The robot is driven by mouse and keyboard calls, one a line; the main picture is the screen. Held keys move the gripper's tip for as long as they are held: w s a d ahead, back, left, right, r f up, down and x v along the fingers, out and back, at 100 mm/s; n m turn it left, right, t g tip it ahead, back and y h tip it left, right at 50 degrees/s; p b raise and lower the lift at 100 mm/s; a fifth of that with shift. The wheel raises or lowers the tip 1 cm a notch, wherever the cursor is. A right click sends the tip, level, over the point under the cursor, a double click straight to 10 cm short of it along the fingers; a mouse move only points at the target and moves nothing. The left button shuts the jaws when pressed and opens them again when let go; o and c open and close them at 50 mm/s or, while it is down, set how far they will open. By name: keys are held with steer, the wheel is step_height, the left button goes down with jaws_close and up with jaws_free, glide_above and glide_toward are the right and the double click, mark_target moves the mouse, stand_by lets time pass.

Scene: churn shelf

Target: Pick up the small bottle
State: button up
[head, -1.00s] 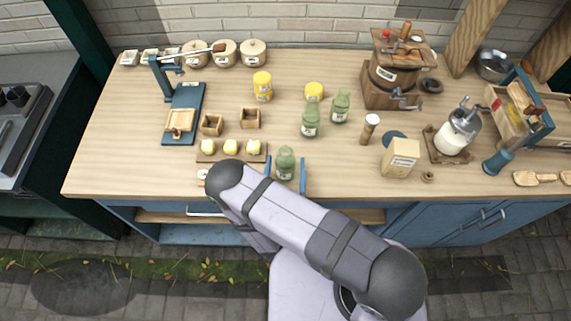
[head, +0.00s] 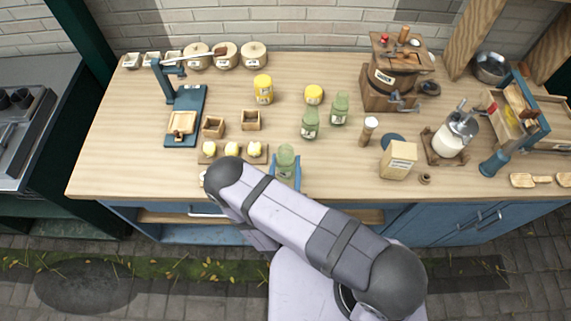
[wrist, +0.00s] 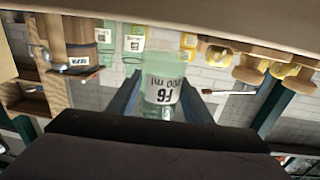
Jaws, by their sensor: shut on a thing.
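A small green glass bottle (head: 286,158) with a white label is between the blue fingers of my gripper (head: 285,172), near the front edge of the counter. The fingers press on both its sides, and my gripper is shut on it. In the wrist view the bottle (wrist: 164,72) appears upside down between the fingers (wrist: 161,98), its label facing the camera. Its base is hidden in the head view, so I cannot tell whether it touches the counter. Two similar green bottles stand behind it, one nearer (head: 310,124) and one farther right (head: 340,108).
A board (head: 262,159) with yellow-topped pieces lies just left of the held bottle. Yellow jars (head: 263,88) and small wooden boxes (head: 250,120) stand behind. A cream carton (head: 398,160) and wooden shaker (head: 369,131) are to the right.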

mark_target(286, 157)
step_height(286, 157, up, 8)
steer(key=p, duration=0.5)
steer(key=shift+f, duration=0.25)
steer(key=shift+f, duration=0.1)
